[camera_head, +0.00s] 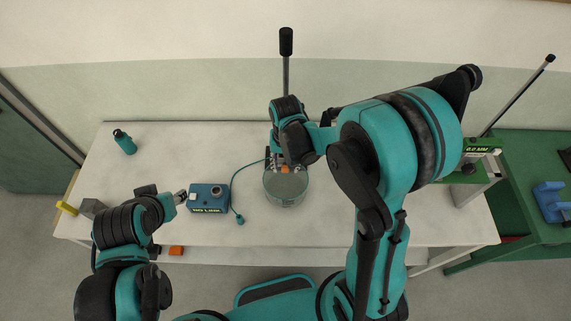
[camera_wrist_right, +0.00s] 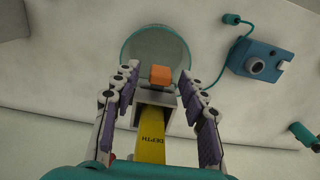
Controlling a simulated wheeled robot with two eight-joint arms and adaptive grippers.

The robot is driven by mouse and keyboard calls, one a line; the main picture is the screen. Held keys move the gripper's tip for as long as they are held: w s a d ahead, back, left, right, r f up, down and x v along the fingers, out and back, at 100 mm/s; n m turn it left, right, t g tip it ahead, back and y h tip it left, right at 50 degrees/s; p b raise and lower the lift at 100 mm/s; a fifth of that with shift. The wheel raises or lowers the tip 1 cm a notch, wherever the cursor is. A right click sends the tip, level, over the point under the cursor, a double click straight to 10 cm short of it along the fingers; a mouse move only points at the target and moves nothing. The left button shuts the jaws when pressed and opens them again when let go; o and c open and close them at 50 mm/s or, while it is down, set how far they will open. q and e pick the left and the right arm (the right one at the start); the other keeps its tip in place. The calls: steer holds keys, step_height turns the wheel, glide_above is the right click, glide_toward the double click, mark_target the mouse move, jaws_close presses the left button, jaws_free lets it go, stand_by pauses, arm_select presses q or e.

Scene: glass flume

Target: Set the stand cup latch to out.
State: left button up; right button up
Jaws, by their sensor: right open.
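The stand cup is a round grey-green vessel (camera_head: 286,190) on the white table; its circular rim (camera_wrist_right: 150,36) shows in the wrist view. A small orange block (camera_head: 285,169), which looks like the latch, sits at the cup's back edge. In the wrist view the orange block (camera_wrist_right: 161,75) lies between the fingertips of my right gripper (camera_wrist_right: 159,72), which is open with a gap on each side.
A blue box reading NO LINK (camera_head: 208,199) has a cable and teal plug (camera_head: 239,219) left of the cup. A black-handled rod (camera_head: 286,45) rises behind the cup. A green bench (camera_head: 535,165) stands at right.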

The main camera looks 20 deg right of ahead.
jaws_close()
steer(key=shift+s+a+f+b, duration=0.1)
steer(key=shift+s+a+b, duration=0.1)
steer(key=shift+s+b, duration=0.35)
steer(key=shift+s, duration=0.25)
steer(key=shift+c, duration=0.7)
jaws_free()
steer(key=shift+o, duration=0.7)
steer(key=shift+r, duration=0.2)
steer(key=shift+r, duration=0.15)
step_height(320, 180, up, 12)
steer(key=shift+f, duration=0.2)
